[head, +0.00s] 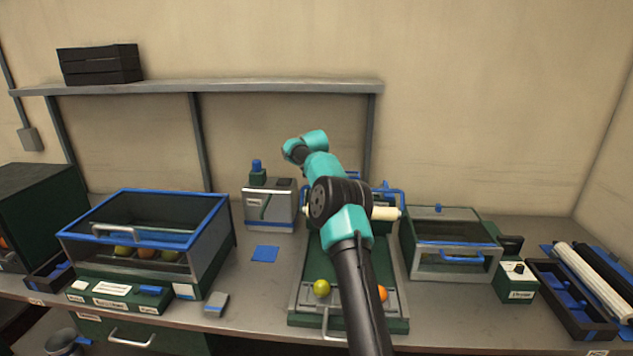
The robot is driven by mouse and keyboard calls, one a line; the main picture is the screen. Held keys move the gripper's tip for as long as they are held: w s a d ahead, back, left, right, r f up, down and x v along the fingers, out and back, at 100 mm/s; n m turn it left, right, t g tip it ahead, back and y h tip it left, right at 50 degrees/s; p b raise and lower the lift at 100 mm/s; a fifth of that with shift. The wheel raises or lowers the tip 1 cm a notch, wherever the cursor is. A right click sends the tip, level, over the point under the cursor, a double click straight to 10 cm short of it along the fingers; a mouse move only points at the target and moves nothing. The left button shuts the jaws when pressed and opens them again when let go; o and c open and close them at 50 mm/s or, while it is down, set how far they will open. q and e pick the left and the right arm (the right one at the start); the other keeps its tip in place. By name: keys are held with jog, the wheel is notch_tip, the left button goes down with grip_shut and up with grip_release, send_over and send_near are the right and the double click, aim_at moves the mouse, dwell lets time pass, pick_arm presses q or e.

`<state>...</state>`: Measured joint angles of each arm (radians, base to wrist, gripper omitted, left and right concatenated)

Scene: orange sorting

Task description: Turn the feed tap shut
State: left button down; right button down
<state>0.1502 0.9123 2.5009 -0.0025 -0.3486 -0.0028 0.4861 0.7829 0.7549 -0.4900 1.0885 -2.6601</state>
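I cannot make out the feed tap for certain. Small blue parts (386,187) stand at the back of the green sorting tray (382,266), just right of my arm and partly hidden by it. A pale cylinder shows below them beside my arm's joint, and I cannot tell what it belongs to. One teal and black arm of mine rises from the bottom, right of centre, across the tray. Its far end bends left above the tray's back. No fingers show there. No arm comes in from the left, and neither gripper can be seen.
A green fruit (321,288) and an orange (382,293) lie at the tray's front. A blue-rimmed clear box (150,199) stands left and a clear bin (455,262) right. A grey dispenser (270,206) stands behind. The bench around the blue square (264,254) is clear.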

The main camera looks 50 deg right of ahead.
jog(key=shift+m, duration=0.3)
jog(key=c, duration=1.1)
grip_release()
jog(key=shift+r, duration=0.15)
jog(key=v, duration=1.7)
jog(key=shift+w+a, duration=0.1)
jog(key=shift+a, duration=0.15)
